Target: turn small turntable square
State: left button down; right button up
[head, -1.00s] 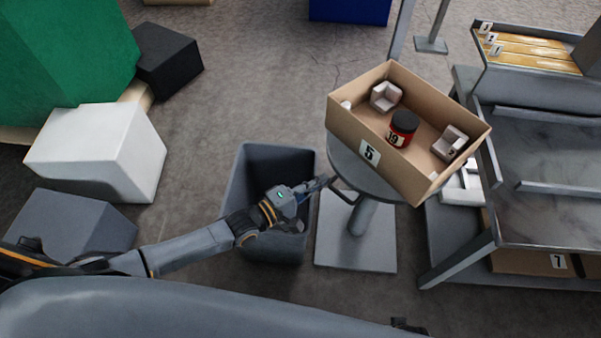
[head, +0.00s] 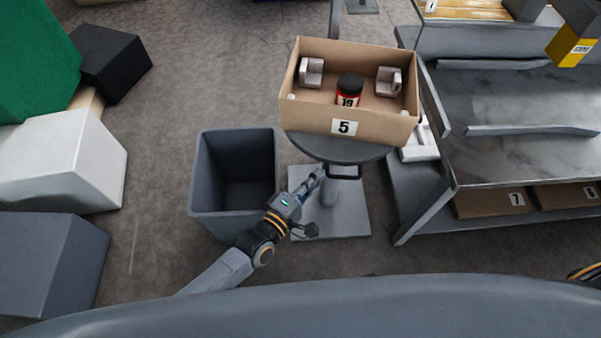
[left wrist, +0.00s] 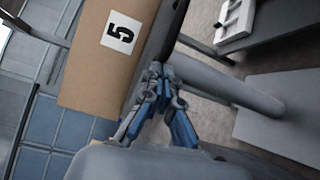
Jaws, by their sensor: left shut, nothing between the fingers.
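The small turntable (head: 335,152) is a round grey disc on a post with a square foot. An open cardboard box (head: 385,128) labelled 5 stands on it, its front side nearly level in the picture, tilting slightly down to the right. A dark handle (head: 345,173) sticks out under the disc's near side. My left gripper (head: 319,176) is shut and empty, its tips just left of the handle; I cannot tell whether they touch. In the left wrist view its fingertips (left wrist: 158,73) are beside the box (left wrist: 88,75). My right gripper is out of view.
The box holds a dark red jar (head: 349,90) labelled 19 and two small pale armchairs. A grey bin (head: 201,175) stands left of the post. A metal workbench (head: 530,105) is close on the right, with boxes on its lower shelf. White and grey blocks stand at left.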

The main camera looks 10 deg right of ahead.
pick_arm(q)
jog(key=shift+s+d, duration=0.35)
jog(key=shift+d, duration=0.5)
jog(key=shift+s+d, duration=0.35)
jog(key=shift+d, duration=0.45)
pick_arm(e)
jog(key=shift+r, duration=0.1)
